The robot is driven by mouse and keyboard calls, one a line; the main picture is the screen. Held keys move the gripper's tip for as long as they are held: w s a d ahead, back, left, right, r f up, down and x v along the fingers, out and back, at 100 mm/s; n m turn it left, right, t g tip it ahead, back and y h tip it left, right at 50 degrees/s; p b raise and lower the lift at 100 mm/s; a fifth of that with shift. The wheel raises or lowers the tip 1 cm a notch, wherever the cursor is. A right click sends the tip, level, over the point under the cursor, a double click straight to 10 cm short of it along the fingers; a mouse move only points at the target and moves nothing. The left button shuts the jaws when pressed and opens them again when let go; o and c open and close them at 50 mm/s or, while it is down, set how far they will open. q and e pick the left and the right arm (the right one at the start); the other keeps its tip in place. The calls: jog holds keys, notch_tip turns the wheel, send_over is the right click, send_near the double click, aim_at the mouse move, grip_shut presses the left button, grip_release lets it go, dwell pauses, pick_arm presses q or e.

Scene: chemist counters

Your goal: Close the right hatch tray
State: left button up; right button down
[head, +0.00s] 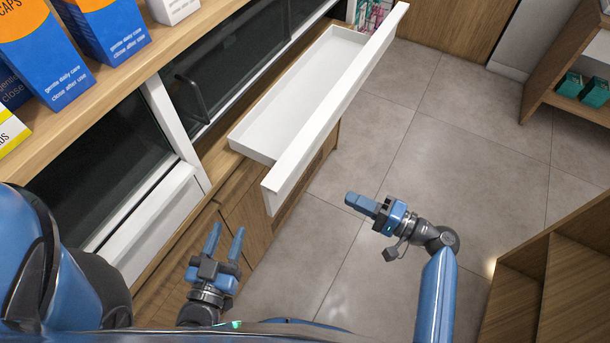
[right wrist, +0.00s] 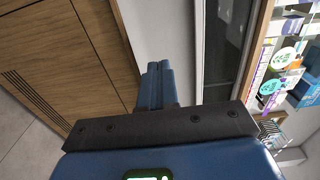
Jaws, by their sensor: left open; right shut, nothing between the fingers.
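The right hatch tray (head: 301,103) is a white, shallow, empty drawer, pulled out from the counter in the head view. Its long white front panel (head: 337,108) faces the aisle. My right gripper (head: 359,204) is shut and empty, out over the floor to the right of the tray's near end, apart from it. In the right wrist view its blue fingers (right wrist: 157,86) are together, in front of a pale surface I cannot identify for sure. My left gripper (head: 227,241) is open and empty, below the tray's near end beside the wooden counter front.
A second white tray (head: 152,222) sits closed at the left. A shelf (head: 106,92) with blue-and-orange boxes (head: 47,55) runs above the hatches. Wooden shelving (head: 548,290) stands at lower right. The tiled floor (head: 390,130) between is clear.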

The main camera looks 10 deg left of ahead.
jog(key=p+x, duration=0.4)
jog(key=x, duration=1)
jog(key=shift+r, duration=0.25)
jog(key=shift+s, duration=0.15)
jog(key=b, duration=1)
send_near(239, 144)
jog(key=a, duration=0.2)
jog(key=a+r, duration=0.1)
jog(key=a, duration=0.2)
jog(key=a+r, duration=0.1)
jog(key=a, duration=0.1)
jog(key=shift+w+a, duration=0.5)
jog(key=shift+a, duration=0.05)
jog(key=shift+r, duration=0.3)
jog(key=shift+r+y, duration=0.1)
jog(key=shift+y, duration=0.2)
